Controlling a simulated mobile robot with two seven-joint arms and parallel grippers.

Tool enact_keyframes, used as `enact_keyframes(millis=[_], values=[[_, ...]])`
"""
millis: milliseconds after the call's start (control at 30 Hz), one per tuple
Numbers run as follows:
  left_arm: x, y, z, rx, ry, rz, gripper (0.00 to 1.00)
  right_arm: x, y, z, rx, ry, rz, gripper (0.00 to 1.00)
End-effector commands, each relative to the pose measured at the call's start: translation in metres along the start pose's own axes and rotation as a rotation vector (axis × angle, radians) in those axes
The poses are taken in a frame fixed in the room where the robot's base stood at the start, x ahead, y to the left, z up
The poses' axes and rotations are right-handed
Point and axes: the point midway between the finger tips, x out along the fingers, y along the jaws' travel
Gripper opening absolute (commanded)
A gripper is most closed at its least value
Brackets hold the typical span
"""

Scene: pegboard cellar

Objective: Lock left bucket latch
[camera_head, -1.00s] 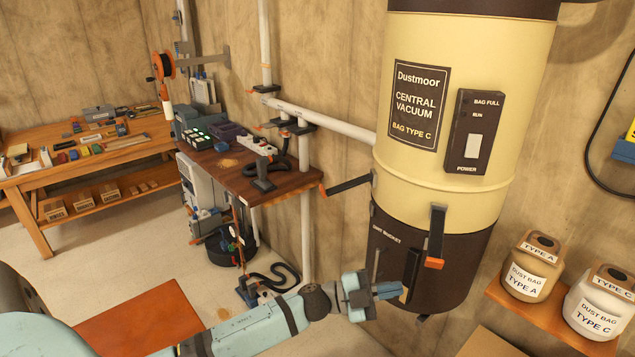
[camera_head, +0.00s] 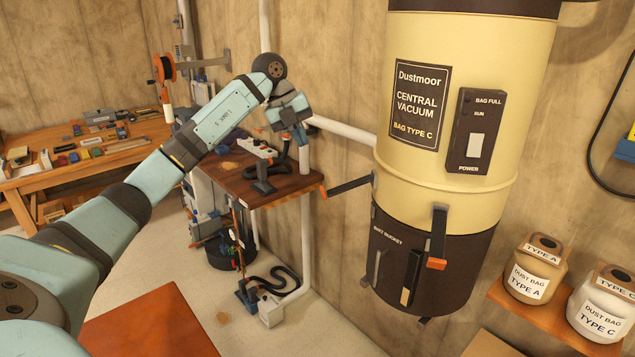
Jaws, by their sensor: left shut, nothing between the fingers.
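The vacuum's dark dirt bucket (camera_head: 391,254) hangs at the bottom of the cream canister (camera_head: 400,180). The left bucket latch (camera_head: 350,186) is a black lever with an orange tip; it sticks out to the left from the canister, swung away from the bucket. The right latch (camera_head: 437,238) hangs down across the seam, lying over the bucket front. My left gripper (camera_head: 297,124) is shut and empty, up and left of the left latch, in front of the white pipe and apart from the vacuum. Its fingertips are hard to make out. My right gripper is out of view.
A brown wall shelf (camera_head: 285,190) with a power strip and small devices is just below my left gripper. A white pipe (camera_head: 345,130) runs from there to the canister. Dust bag jugs (camera_head: 532,268) stand on a shelf at right.

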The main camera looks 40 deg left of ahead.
Motion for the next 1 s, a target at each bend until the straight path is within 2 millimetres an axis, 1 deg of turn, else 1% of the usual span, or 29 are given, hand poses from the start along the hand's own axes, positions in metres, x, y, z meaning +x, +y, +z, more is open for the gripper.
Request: enact_keyframes(millis=[33, 167, 433, 567, 667, 733, 1000], values=[[-0.007, 0.004, 0.003, -0.013, -0.013, 0.016, 0.00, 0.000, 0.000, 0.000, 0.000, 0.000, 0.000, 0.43], [-0.013, 0.007, 0.006, -0.029, -0.024, 0.035, 0.00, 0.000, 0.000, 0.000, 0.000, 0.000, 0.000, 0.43], [-0.012, 0.007, 0.005, -0.027, -0.023, 0.033, 0.00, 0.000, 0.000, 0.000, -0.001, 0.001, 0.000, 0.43], [-0.005, 0.007, 0.005, -0.026, -0.021, 0.033, 0.00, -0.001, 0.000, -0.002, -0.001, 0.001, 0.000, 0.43], [0.008, 0.007, 0.005, -0.027, -0.020, 0.035, 0.00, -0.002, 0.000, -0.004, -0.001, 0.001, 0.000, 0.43], [0.021, 0.007, 0.006, -0.026, -0.019, 0.034, 0.00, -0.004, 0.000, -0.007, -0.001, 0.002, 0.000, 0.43], [0.079, 0.009, 0.006, -0.026, -0.018, 0.033, 0.00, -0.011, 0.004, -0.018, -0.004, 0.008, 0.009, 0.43]])
